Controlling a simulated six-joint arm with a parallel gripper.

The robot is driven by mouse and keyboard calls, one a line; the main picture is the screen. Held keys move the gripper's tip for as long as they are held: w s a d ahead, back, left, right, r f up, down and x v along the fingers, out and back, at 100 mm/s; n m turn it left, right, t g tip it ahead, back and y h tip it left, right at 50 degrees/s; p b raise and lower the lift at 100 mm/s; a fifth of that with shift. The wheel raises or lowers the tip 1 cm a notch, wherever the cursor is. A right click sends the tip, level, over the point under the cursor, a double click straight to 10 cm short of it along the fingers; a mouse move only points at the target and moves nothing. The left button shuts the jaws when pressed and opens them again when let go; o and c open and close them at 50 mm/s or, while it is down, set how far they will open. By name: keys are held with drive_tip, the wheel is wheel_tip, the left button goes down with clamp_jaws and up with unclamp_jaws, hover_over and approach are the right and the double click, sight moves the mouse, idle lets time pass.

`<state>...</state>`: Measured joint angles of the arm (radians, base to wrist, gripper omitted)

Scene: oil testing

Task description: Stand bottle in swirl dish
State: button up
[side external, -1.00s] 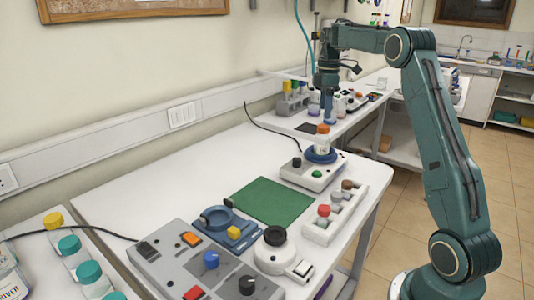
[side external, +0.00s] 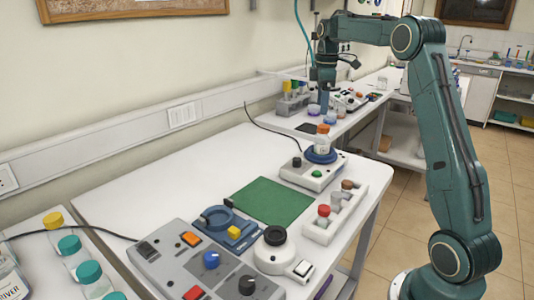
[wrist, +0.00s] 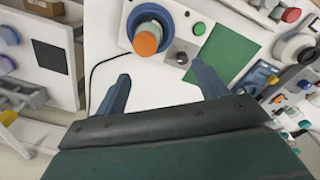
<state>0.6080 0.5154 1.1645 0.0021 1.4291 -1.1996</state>
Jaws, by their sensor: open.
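The orange-capped bottle (side external: 322,143) stands upright in the blue swirl dish (side external: 333,158) on a light grey device with a black knob and a green button. In the wrist view the orange cap (wrist: 146,44) is seen from above, with the blue dish rim (wrist: 166,15) around the bottle. My gripper (side external: 324,112) is above the bottle and apart from it. In the wrist view its two blue fingers (wrist: 160,72) are spread with nothing between them, and the cap lies beyond the fingertips.
A green mat (side external: 270,202) lies in front of the device. A white rack (side external: 318,234) with several capped vials is to its right. A blue ring holder (side external: 240,238), a grey control box (side external: 170,258) and a white round device (side external: 268,262) stand nearer. The table's left part is clear.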

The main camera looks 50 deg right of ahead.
drive_tip(key=s+a+r+m+t, duration=0.1)
drive_tip(key=s+a+r+m, duration=0.3)
drive_tip(key=a, duration=0.6)
drive_tip(key=s+a+r+n+t, duration=0.1)
drive_tip(key=s+a+r, duration=0.1)
drive_tip(key=s+a, duration=0.5)
drive_tip(key=s+a+f+m+t, duration=0.1)
drive_tip(key=s+a+f+m, duration=0.1)
drive_tip(key=s+a, duration=0.4)
drive_tip(key=s+a+f+m+t, duration=0.1)
drive_tip(key=s+a+f+t, duration=0.1)
drive_tip(key=s+a+f, duration=0.3)
drive_tip(key=s+a, duration=0.2)
drive_tip(key=s, duration=0.1)
drive_tip(key=shift+s+f+m, duration=0.15)
drive_tip(key=shift+f+m, duration=0.1)
drive_tip(key=shift+m, duration=0.15)
drive_tip(key=shift+c, duration=0.4)
